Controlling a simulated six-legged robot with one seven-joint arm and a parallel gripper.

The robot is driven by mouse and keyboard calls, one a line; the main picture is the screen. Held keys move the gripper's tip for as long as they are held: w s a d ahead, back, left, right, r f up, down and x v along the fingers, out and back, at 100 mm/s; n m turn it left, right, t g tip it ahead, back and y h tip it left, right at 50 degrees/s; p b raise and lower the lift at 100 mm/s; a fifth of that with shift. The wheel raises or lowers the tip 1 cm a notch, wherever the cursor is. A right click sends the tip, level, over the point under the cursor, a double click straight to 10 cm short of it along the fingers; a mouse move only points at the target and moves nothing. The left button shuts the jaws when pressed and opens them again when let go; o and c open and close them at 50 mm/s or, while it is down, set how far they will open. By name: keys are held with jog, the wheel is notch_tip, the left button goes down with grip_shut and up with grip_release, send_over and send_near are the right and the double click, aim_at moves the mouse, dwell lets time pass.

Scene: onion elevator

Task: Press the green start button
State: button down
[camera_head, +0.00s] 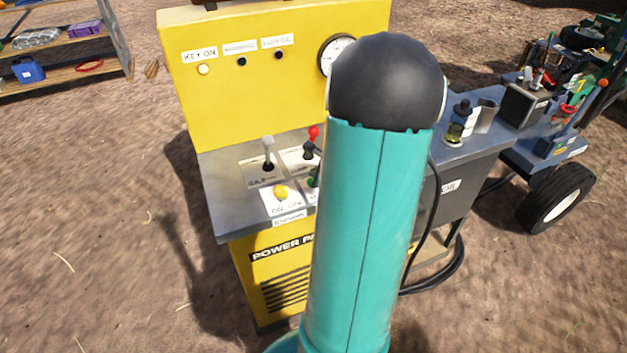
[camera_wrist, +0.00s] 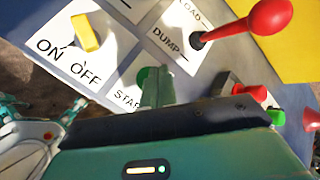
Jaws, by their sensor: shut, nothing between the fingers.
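The green start button (camera_wrist: 143,76) shows in the wrist view beside a white label (camera_wrist: 127,99) whose letters "STAR" can be read. My gripper (camera_wrist: 158,80) is shut and empty, its green fingers pointing at the button and covering part of it. Whether the fingertips touch it cannot be told. In the head view, a bit of green (camera_head: 314,181) on the panel peeks out at the left edge of my arm. My arm hides the rest of that spot and the gripper there.
A yellow ON/OFF switch (camera_wrist: 86,33) lies left of the button. A red-ball lever (camera_wrist: 270,17) rises at the upper right, by the DUMP label. In the head view, a grey lever (camera_head: 268,152) stands on the yellow machine's control shelf (camera_head: 226,205).

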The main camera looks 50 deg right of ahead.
jog(key=shift+f, duration=0.4)
jog(key=shift+f, duration=0.55)
dwell(0.7)
jog(key=shift+r, duration=1)
jog(key=shift+r, duration=2.5)
